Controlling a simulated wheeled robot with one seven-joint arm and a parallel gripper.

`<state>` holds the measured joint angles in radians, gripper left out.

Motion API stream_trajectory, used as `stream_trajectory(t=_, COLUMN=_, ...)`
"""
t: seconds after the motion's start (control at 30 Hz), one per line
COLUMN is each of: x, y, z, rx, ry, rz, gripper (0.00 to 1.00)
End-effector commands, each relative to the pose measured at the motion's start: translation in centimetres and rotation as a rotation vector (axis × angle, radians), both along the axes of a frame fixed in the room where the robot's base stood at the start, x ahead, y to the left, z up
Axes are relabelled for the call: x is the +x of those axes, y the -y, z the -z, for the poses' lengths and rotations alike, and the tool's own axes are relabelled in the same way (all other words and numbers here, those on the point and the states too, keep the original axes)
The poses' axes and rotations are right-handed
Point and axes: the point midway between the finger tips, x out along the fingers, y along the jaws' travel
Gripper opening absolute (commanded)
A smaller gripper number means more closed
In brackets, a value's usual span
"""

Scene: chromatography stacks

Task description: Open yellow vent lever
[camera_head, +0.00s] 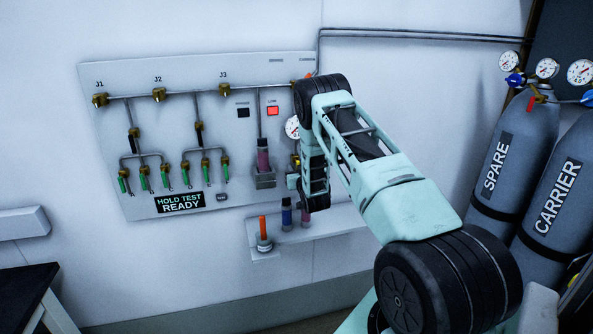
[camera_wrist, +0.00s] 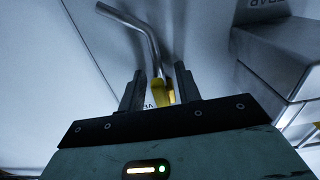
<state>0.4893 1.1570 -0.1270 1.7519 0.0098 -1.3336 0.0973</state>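The yellow vent lever (camera_wrist: 161,91) shows in the wrist view, just below the end of a bent metal tube (camera_wrist: 143,30). My gripper (camera_wrist: 160,69) has its two dark fingers apart, one on each side of the lever. A gap shows between the left finger and the lever; I cannot tell whether the right finger touches it. The lever's lower part is hidden behind my gripper body. In the head view my arm reaches to the right part of the wall panel (camera_head: 130,85) and hides most of that area, so the lever is not clear there.
The panel carries valves, green-tipped fittings and a "HOLD TEST READY" sign (camera_head: 180,203). A round gauge (camera_head: 292,127) sits beside my arm. SPARE (camera_head: 497,165) and CARRIER (camera_head: 556,200) cylinders stand at the right.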

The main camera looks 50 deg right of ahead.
Motion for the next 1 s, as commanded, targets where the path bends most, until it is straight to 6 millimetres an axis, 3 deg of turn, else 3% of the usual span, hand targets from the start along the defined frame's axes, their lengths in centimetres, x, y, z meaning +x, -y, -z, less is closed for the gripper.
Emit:
stream_trajectory(t=0.27, x=-0.1, y=0.0, z=0.0, rx=0.001, ry=0.001, rz=0.0, gripper=0.33)
stream_trajectory(t=0.43, x=-1.1, y=-0.7, z=0.2, rx=0.001, ry=0.001, rz=0.0, gripper=0.33)
stream_trajectory(t=1.0, x=-11.5, y=-7.1, z=0.4, rx=0.001, ry=-0.002, rz=0.0, gripper=0.33)
